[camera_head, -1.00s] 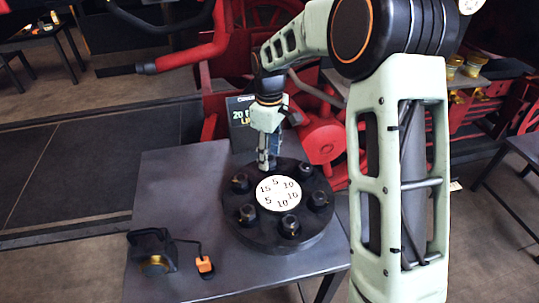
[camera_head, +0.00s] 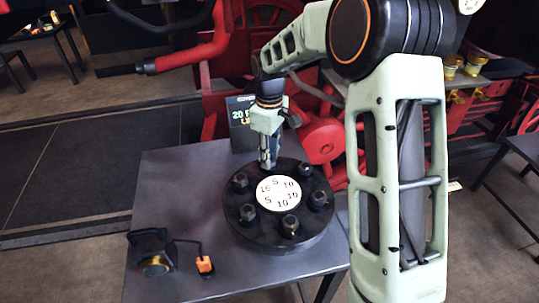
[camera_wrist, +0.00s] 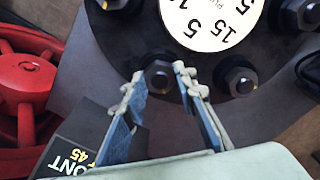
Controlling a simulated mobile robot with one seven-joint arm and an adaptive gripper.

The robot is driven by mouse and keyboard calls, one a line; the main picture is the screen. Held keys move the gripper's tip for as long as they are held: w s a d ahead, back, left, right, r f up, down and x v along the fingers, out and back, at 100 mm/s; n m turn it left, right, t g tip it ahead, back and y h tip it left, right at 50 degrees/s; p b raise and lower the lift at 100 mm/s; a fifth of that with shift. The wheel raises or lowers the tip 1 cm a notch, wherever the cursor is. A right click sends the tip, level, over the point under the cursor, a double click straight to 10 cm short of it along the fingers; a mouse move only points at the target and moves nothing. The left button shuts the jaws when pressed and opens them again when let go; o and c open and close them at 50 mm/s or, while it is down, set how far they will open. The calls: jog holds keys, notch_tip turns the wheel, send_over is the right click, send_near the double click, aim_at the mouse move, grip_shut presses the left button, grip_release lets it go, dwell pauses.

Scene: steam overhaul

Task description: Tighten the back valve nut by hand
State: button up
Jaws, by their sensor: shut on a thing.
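The black round valve cover (camera_head: 235,225) lies on the grey table, with a white numbered disc (camera_head: 278,193) at its centre and several dark nuts around its rim. My gripper (camera_head: 267,164) points down at the back of the cover and hides the back nut in the head view. In the wrist view the back valve nut (camera_wrist: 160,76) sits between my two fingertips (camera_wrist: 157,78), which are shut on it. Neighbouring nuts show to the right (camera_wrist: 240,80) and at the upper left (camera_wrist: 112,4).
A dark sign box (camera_head: 243,138) stands close behind my gripper. A black device with a gold face (camera_head: 155,264) and a small orange piece (camera_head: 204,265) lie at the table's (camera_head: 170,190) front left. Red machinery (camera_head: 325,140) stands behind. The table's left rear is clear.

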jog(key=m, duration=0.4)
jog(key=shift+m, duration=0.4)
jog(key=m, duration=0.5)
jog(key=shift+b, duration=0.3)
jog(key=shift+o, duration=0.2)
jog(key=o, duration=1.1)
jog(key=shift+r, duration=0.15)
notch_tip(320, 180, up, 12)
jog(key=shift+f, duration=0.1)
